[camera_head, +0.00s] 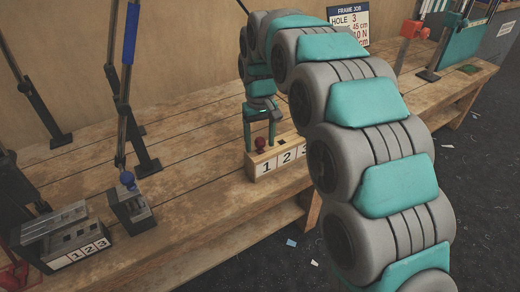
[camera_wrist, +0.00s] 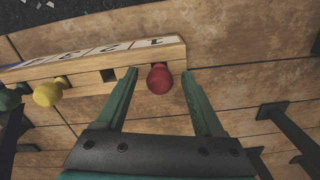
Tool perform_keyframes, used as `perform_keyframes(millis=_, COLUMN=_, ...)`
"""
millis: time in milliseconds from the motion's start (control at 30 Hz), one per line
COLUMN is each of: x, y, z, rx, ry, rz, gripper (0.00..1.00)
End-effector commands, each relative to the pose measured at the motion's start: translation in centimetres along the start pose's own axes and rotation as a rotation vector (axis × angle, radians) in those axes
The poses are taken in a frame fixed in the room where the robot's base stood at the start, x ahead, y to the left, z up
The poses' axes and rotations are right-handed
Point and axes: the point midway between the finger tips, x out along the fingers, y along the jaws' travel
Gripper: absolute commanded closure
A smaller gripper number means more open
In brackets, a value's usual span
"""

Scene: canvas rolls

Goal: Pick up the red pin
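The red pin (camera_head: 260,143) stands in the wooden block (camera_head: 263,170) by the number 1. In the wrist view the red pin (camera_wrist: 159,79) has a round head and sits between the tips of my gripper (camera_wrist: 162,75). My gripper (camera_head: 261,128) is open, with one finger on each side of the pin. I see a gap between the pin and the right finger, and a smaller one on the left. In the head view my arm hides the right part of the block.
A yellow pin (camera_wrist: 47,93) and a green pin (camera_wrist: 10,98) stand farther along the block, with an empty square hole (camera_wrist: 108,75) between yellow and red. A grey numbered block (camera_head: 70,240) and a blue-knobbed clamp (camera_head: 130,200) are at the left. Black brackets (camera_head: 60,138) stand on the bench.

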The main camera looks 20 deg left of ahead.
Motion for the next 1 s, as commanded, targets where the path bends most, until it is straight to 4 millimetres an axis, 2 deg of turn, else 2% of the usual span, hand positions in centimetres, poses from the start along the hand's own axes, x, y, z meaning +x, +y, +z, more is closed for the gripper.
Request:
perform_keyframes(millis=67, x=0.00, y=0.01, z=0.01, rx=0.000, ry=0.000, rz=0.000, gripper=0.41)
perform_keyframes(millis=600, x=0.02, y=0.02, z=0.04, rx=0.001, ry=-0.001, rz=0.000, gripper=1.00)
perform_keyframes(millis=1000, x=-0.07, y=0.04, z=0.06, rx=0.001, ry=-0.001, rz=0.000, gripper=1.00)
